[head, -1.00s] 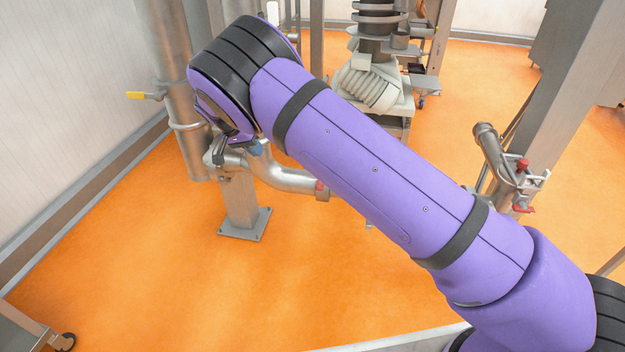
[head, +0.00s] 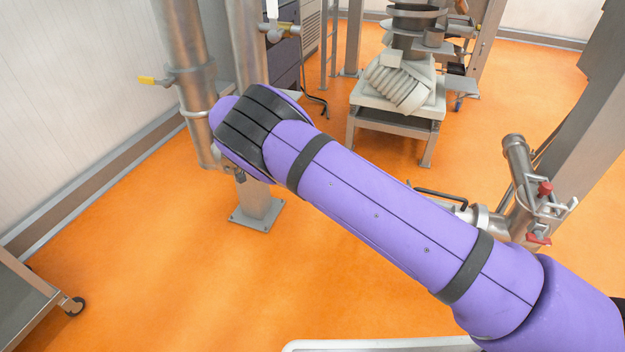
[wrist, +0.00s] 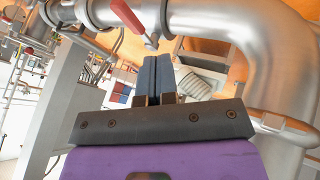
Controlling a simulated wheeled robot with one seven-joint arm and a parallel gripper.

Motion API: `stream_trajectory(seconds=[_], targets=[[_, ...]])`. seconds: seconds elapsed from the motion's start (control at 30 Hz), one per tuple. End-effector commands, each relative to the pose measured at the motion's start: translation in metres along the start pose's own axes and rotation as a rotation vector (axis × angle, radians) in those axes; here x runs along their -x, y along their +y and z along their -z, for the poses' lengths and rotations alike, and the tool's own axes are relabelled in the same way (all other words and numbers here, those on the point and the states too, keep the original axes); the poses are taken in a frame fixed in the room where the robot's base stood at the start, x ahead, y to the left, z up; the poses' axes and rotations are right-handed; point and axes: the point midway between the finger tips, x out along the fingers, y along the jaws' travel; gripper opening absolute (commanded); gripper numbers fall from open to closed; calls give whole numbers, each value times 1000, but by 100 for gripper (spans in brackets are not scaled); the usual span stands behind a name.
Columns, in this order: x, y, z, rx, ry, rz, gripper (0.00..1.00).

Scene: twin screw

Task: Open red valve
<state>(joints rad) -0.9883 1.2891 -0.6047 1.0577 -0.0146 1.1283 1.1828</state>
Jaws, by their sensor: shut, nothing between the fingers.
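A red valve handle (wrist: 125,15) shows at the top of the wrist view, on a shiny steel pipe (wrist: 215,20). My gripper (wrist: 157,60) is shut with nothing between its two dark fingers. Its tips appear just below the pipe, to the right of the red handle; I cannot tell whether they touch anything. In the head view my purple arm hides the gripper and that pipe. Another red-handled fitting (head: 545,188) stands at the right of the head view, with a second red part (head: 538,239) below it.
A steel post (head: 257,212) is bolted to the orange floor (head: 190,260) beyond my arm. A machine on a metal stand (head: 400,110) is at the back. A wheeled cart (head: 30,300) is at lower left.

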Motion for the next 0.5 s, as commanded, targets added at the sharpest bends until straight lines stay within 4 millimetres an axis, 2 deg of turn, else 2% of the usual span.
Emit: stream_trajectory(seconds=[0.27,0.5], targets=[[-10,0,0,-1,-1,-2,0],[-49,1,1,-1,-1,-3,0]])
